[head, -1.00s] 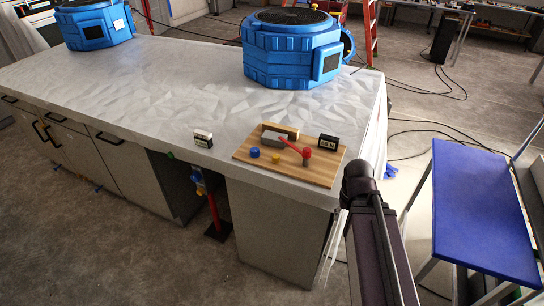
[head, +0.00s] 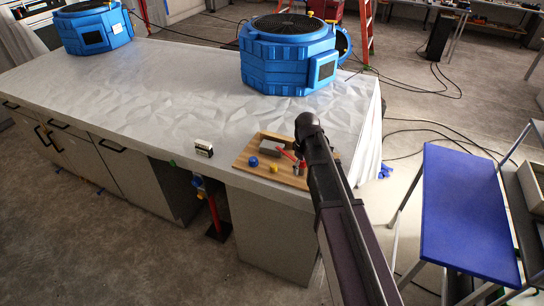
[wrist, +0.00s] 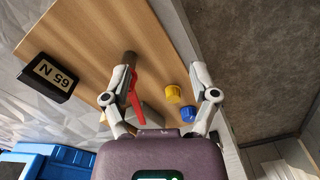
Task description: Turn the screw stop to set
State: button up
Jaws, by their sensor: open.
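A wooden board (head: 242,160) lies on the near edge of the white-covered bench. It carries a blue knob (head: 253,162), a yellow knob (head: 274,168), a red lever (head: 287,154) and a grey block (head: 273,147). No label shows which part is the screw stop. In the wrist view, my gripper (wrist: 160,97) is open and empty. The yellow knob (wrist: 173,94) and blue knob (wrist: 187,114) lie between its fingers in the picture, nearer the right one. Contact cannot be told.
A small black-and-white box (head: 203,148) sits left of the board. Two blue fan units (head: 288,60) (head: 93,32) stand farther back. A blue-topped table (head: 468,215) is at right.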

aim_at(273, 165)
jog(key=w+a+r+n+p, duration=0.3)
jog(key=w+a+r+n, duration=0.2)
jog(key=w+a, duration=0.3)
jog(key=a, duration=0.3)
jog(key=shift+w+r+p, duration=0.15)
jog(key=shift+w+p, duration=0.25)
jog(key=shift+d, duration=0.1)
notch_tip(273, 165, down, 14)
jog(key=b, duration=1.3)
jog(key=shift+r+b, duration=0.1)
jog(key=shift+b, duration=0.3)
grip_shut()
jog(key=shift+a, duration=0.2)
jog(key=shift+d, duration=0.1)
